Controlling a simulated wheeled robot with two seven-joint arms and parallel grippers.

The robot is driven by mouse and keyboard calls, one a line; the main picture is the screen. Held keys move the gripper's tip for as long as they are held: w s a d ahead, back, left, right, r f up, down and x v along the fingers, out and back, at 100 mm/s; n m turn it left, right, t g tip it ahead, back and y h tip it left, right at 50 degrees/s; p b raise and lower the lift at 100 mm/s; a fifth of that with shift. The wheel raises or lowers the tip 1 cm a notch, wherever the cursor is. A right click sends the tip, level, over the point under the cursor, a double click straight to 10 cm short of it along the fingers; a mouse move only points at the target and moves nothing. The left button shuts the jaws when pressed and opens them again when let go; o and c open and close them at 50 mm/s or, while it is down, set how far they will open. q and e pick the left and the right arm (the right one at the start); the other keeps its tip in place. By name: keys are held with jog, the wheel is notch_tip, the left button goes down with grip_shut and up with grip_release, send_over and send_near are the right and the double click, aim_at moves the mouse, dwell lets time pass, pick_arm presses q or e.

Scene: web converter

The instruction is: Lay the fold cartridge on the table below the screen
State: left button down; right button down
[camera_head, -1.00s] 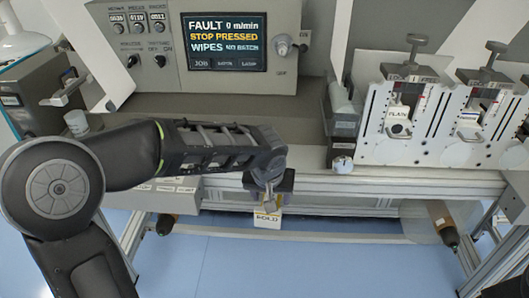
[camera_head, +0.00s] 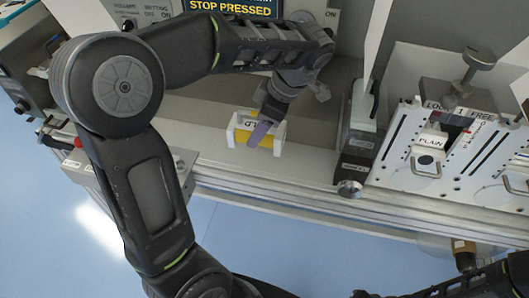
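The fold cartridge (camera_head: 242,125), a small yellow and white block with a partly covered label ending in "LD", is at the grey table (camera_head: 310,150) below the screen (camera_head: 240,8). The screen is mostly cut off at the top edge. My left gripper (camera_head: 264,129) is shut on the cartridge from above. One finger crosses the front of the block, and the other finger is hidden. I cannot tell whether the block's underside touches the table.
A dark upright block with a round knob (camera_head: 350,188) stands right of the cartridge. Beyond it are white slotted plates with a "PLAIN" card (camera_head: 431,142). A metal rail (camera_head: 300,203) runs along the table's front. The table between cartridge and dark block is clear.

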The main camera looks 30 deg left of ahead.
pick_arm(q)
notch_tip(320, 180, down, 3)
jog(key=shift+b, duration=0.55)
notch_tip(320, 180, down, 2)
jog(key=shift+f+p, duration=0.2)
jog(key=shift+p, duration=0.35)
jog(key=shift+w+f, duration=0.1)
jog(key=shift+f, duration=0.35)
notch_tip(320, 180, down, 3)
jog(key=shift+p, duration=0.4)
jog(key=shift+f, duration=0.3)
